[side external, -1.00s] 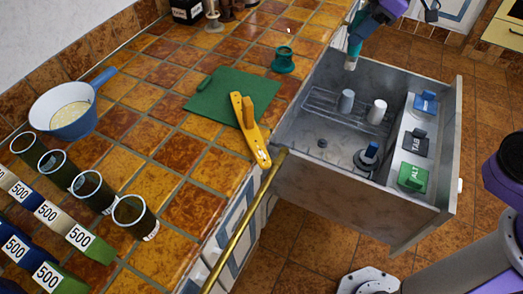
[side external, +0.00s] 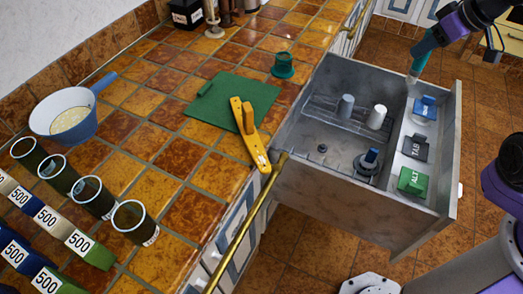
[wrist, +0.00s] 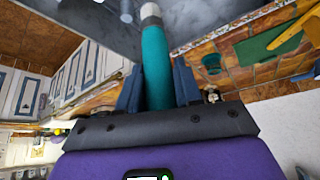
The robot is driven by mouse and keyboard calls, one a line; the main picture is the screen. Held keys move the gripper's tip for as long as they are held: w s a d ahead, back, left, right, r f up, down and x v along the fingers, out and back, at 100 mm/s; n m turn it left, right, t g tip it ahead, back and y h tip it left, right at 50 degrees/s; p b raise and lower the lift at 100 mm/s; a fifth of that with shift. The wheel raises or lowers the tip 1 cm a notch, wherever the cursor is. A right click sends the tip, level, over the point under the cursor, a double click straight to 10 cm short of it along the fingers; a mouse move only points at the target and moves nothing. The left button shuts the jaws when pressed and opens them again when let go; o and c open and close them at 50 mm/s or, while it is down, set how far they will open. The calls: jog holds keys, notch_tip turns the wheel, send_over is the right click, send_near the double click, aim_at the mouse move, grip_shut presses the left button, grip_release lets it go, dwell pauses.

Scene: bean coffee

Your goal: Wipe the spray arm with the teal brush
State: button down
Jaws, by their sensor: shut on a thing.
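My gripper (side external: 436,38) is shut on the teal brush (side external: 422,58). The brush points down, slightly tilted, with its pale tip over the far right part of the open grey drawer (side external: 405,225). In the wrist view the brush (wrist: 155,60) sits between the dark fingers of my gripper (wrist: 157,90), its whitish tip away from me. I cannot tell for sure which part is the spray arm. A thin rack in the drawer carries a grey cylinder (side external: 345,106) and a white cylinder (side external: 377,116). I cannot tell whether the brush tip touches anything.
A blue block (side external: 425,107), a dark TAB block (side external: 415,147) and a green ALT block (side external: 412,181) line the drawer's right compartment. A blue-topped knob (side external: 370,160) stands on its floor. A yellow bar (side external: 250,145), green mat (side external: 230,105) and teal stand (side external: 282,66) are on the counter.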

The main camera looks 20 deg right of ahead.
jog(key=c, duration=1.4)
grip_release()
grip_shut()
jog(key=shift+a, duration=0.1)
